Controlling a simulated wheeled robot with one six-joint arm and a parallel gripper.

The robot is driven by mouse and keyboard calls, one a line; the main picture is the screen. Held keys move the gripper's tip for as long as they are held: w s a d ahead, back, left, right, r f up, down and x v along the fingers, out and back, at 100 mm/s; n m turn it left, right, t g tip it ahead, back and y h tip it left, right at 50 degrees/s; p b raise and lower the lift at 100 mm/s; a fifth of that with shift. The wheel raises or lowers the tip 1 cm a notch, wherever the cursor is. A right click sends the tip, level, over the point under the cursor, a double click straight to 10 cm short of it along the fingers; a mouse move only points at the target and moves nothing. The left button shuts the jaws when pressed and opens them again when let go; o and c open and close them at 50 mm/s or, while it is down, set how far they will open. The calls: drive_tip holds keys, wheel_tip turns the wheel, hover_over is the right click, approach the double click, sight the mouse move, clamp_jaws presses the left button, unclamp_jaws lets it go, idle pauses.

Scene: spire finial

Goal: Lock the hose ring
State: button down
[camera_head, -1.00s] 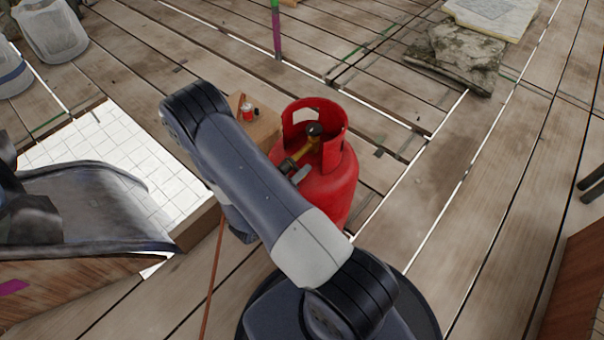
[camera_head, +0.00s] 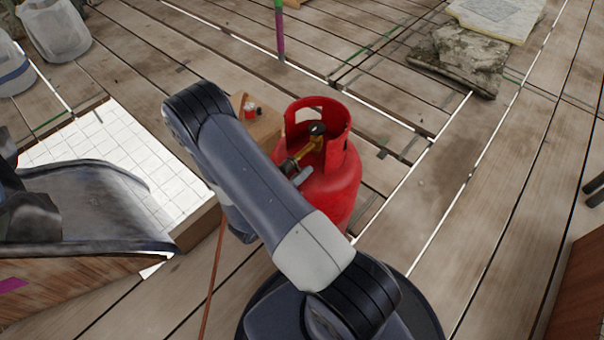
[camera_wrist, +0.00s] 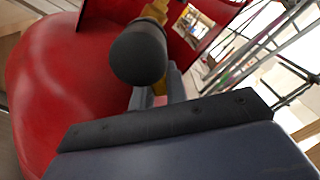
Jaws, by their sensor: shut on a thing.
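A red gas cylinder (camera_head: 340,185) stands upright on the planks, with an open red collar around its brass valve (camera_head: 309,149). The valve has a black knob on top (camera_head: 317,129), which is large in the wrist view (camera_wrist: 138,54). My gripper (camera_head: 295,173) is at the valve's side outlet, low in the collar's opening. In the wrist view its grey fingers (camera_wrist: 157,92) are just beyond the knob, shut on a part at the outlet, which I take for the hose ring. The ring is mostly hidden by the fingers and knob, so its angle cannot be told.
A wooden box (camera_head: 262,127) with small red and black items stands behind the cylinder. A thin orange-brown line (camera_head: 212,272) runs down past my arm. A white tiled panel (camera_head: 110,150) lies left; stone slabs (camera_head: 460,62) lie far right. The planks right of the cylinder are clear.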

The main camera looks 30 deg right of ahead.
drive_tip(key=c, duration=1.4)
unclamp_jaws()
